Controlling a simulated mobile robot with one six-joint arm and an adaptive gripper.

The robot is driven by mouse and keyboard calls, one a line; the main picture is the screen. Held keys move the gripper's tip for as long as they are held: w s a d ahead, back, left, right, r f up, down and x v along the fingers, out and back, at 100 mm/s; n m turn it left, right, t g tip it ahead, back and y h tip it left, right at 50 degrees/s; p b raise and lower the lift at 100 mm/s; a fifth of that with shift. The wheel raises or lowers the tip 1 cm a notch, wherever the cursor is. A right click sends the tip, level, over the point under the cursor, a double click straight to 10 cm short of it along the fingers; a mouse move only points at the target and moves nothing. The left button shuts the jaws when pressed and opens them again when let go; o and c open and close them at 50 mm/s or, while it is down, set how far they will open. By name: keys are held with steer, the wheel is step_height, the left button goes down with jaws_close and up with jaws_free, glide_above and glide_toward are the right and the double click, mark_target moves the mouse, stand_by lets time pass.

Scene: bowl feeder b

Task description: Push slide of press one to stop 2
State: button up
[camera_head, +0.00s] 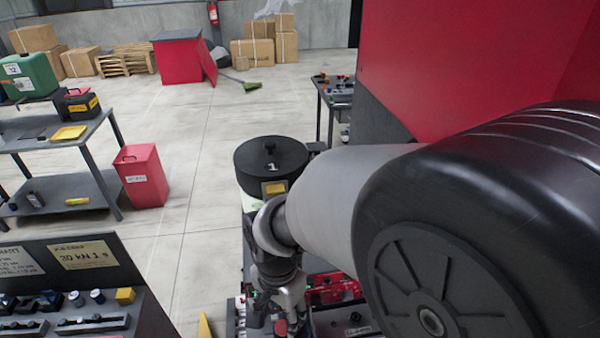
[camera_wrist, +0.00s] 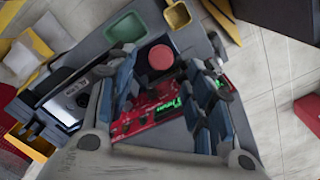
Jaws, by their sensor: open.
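My gripper (camera_wrist: 167,80) is open in the wrist view, with blue-grey fingers on both sides and nothing held between them. Between and beyond the fingers lies a red control panel (camera_wrist: 150,118) with green lit displays. A round red button (camera_wrist: 161,57) shows near the fingertips. To the left is a grey unit with a labelled dark part (camera_wrist: 75,97); I cannot tell whether this is the slide of press one. In the head view my gripper (camera_head: 277,300) points down beside the red panel (camera_head: 335,288). The stops cannot be made out, and my arm hides much of the machine.
A black round bowl feeder (camera_head: 270,160) stands behind my gripper. A bench with a sign (camera_head: 85,255) is at front left, and a red bin (camera_head: 140,178) stands farther back. Floor between is clear.

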mark_target(283, 325)
steer(key=shift+f, duration=2.35)
jaws_close()
